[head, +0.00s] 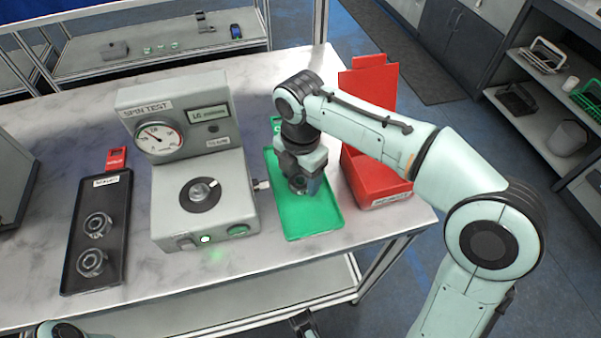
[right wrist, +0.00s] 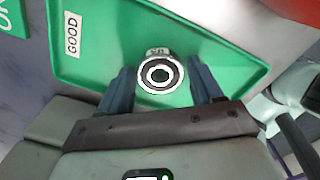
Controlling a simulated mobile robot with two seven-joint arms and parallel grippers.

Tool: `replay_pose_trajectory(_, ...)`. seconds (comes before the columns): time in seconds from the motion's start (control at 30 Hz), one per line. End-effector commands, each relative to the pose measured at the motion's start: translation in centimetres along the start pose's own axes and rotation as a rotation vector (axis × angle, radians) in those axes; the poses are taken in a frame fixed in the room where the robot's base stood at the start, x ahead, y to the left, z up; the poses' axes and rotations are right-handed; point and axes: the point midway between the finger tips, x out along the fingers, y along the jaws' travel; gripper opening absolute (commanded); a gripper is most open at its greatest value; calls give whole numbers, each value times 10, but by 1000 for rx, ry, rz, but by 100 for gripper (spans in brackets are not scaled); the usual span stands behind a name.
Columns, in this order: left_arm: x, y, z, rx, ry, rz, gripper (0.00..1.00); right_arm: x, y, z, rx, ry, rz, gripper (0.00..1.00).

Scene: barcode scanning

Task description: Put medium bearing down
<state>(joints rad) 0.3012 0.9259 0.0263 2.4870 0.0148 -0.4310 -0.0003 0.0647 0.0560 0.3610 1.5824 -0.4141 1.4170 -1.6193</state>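The medium bearing (right wrist: 160,74) is a metal ring with a dark face, between the fingers of my right gripper (right wrist: 161,80). The fingers sit close against both its sides. In the head view my right gripper (head: 299,186) points down over the green tray (head: 312,222), and the wrist hides most of the bearing. The tray also shows in the right wrist view (right wrist: 100,62), with a GOOD label. I cannot tell whether the bearing touches the tray floor. A dark tip at the bottom edge of the head view seems to be my left gripper (head: 304,322), mostly cut off.
The spin test machine (head: 238,170) stands left of the green tray. A red bin (head: 375,180) stands close on its right. A black tray (head: 85,278) at the left holds two bearings (head: 95,244). The front part of the green tray is clear.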

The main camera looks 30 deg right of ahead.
Motion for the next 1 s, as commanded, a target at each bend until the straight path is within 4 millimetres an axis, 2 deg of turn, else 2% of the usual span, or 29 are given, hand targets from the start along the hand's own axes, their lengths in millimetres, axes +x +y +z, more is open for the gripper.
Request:
replay_pose_trajectory(0.3, 0, 0, 0, 0, 0, 0, 43, 0, 0, 0, 0, 0, -1, 79)
replay_pose_trajectory(0.43, -3, 1, 1, 0, -3, -1, 43, -9, 0, 0, 0, 0, 1, 79)
replay_pose_trajectory(0.57, -10, 2, 5, -1, -12, -2, 43, -32, 1, 0, -1, 0, 4, 79)
replay_pose_trajectory(0.8, -23, 4, 13, -3, -34, -8, 43, -86, 1, 0, -1, 0, 4, 79)
replay_pose_trajectory(1.0, -31, 5, 18, -5, -51, -11, 43, -115, 1, 0, -1, 0, 2, 79)
